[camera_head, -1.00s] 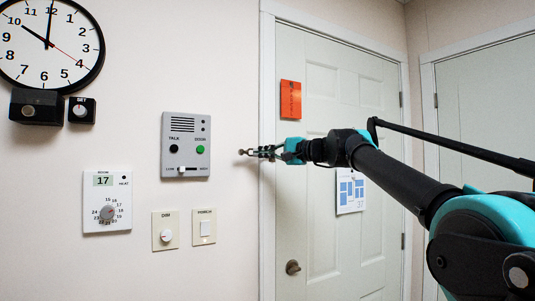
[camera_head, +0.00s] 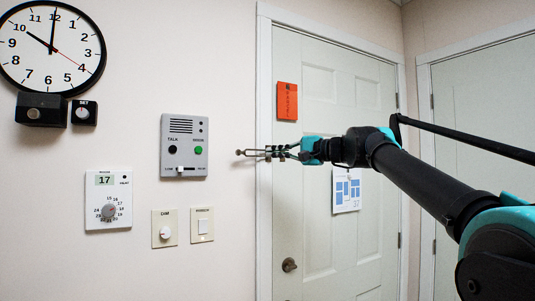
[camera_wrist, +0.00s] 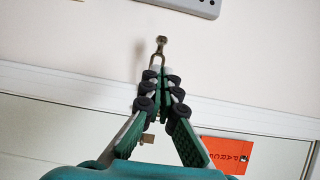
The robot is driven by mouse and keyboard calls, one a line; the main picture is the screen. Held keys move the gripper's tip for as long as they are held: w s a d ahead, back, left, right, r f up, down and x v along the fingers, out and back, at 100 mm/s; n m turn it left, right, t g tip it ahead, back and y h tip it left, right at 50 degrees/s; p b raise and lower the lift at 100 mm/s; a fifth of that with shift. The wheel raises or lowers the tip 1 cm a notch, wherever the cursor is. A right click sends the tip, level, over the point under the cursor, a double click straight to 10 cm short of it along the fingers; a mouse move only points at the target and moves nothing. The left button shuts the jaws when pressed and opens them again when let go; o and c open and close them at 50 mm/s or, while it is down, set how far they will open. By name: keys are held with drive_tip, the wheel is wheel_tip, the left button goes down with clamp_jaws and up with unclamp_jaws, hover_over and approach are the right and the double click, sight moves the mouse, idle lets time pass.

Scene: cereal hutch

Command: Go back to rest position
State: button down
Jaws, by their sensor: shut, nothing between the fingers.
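My gripper (camera_head: 268,153) is held out in front of the white door and its frame, right of the grey intercom panel. In the wrist view my gripper (camera_wrist: 161,76) has its green fingers drawn together at the tips, with nothing between them. A small metal hook or knob (camera_wrist: 161,42) shows just beyond the fingertips. I cannot tell whether they touch. My dark arm reaches in from the right in the head view.
The intercom panel (camera_head: 184,147), thermostat (camera_head: 108,200), dimmer (camera_head: 165,229) and switch (camera_head: 202,226) are on the wall at left. A clock (camera_head: 50,48) hangs above. A red sign (camera_head: 287,101) and a paper sheet (camera_head: 346,191) are on the door (camera_head: 330,240).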

drive_tip(key=s+d, duration=0.4)
drive_tip(key=s+d+f+n+g+h, duration=0.1)
drive_tip(key=s+d+f+n+h, duration=0.2)
drive_tip(key=f, duration=1.6)
drive_tip(key=s+d+f+g+h, duration=0.15)
drive_tip(key=f+h, duration=0.25)
drive_tip(key=f, duration=1.6)
drive_tip(key=s+d+f+h, duration=0.3)
drive_tip(key=s+d+f, duration=0.2)
drive_tip(key=f, duration=0.4)
drive_tip(key=s+d+f+n+g+h, duration=0.1)
drive_tip(key=s+d+f+h, duration=0.2)
drive_tip(key=f, duration=0.6)
drive_tip(key=s+d+f+n+h, duration=0.1)
drive_tip(key=s+d+f+h, duration=0.2)
drive_tip(key=s+d+f, duration=0.4)
wheel_tip(320, 180, down, 3)
drive_tip(key=shift+s+d+f, duration=0.1)
drive_tip(key=shift+s+d, duration=0.3)
drive_tip(key=shift+d, duration=0.2)
drive_tip(key=shift+g, duration=0.25)
